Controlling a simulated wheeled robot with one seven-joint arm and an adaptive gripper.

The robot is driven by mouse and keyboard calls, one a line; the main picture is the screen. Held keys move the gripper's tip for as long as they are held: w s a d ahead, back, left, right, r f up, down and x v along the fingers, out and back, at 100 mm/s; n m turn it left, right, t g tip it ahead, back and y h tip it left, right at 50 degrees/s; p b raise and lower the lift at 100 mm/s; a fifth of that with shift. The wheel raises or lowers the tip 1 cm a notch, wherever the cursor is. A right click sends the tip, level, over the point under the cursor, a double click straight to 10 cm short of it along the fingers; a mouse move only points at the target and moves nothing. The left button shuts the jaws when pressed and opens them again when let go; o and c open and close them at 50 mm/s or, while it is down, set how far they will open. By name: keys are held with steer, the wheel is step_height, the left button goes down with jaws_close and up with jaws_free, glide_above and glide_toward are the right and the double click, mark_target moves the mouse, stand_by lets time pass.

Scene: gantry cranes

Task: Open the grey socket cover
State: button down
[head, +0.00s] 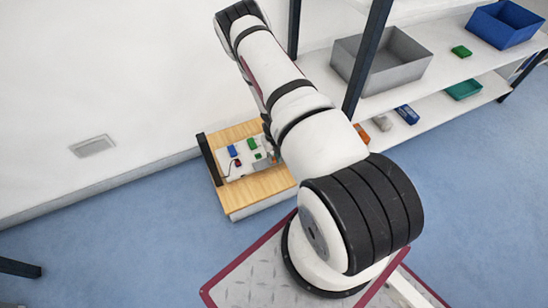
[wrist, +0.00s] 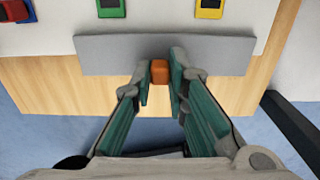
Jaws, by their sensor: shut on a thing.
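In the wrist view the grey socket cover (wrist: 105,52) is a wide, flat grey plate at the near edge of a white board (wrist: 160,18). An orange tab (wrist: 160,72) stands at its middle, near its front edge. My gripper (wrist: 163,76) has its two fingers on either side of the orange tab and is shut on it. The fingertips overlap the cover in the picture and hide part of it. In the head view the white board (head: 232,168) lies on a wooden table, and my arm hides most of my gripper there.
A green block (wrist: 111,7), a yellow-framed block (wrist: 209,8) and a red block (wrist: 14,10) sit on the board beyond the cover. The wooden table (head: 250,195) stands by the wall. A shelf (head: 420,100) with a grey bin (head: 385,62) stands right of it. Blue floor lies open at left.

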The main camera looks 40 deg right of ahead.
mark_target(274, 158)
steer(key=c, duration=1.6)
jaws_free()
steer(key=shift+o, duration=0.2)
steer(key=shift+r, duration=0.1)
step_height(274, 158, up, 12)
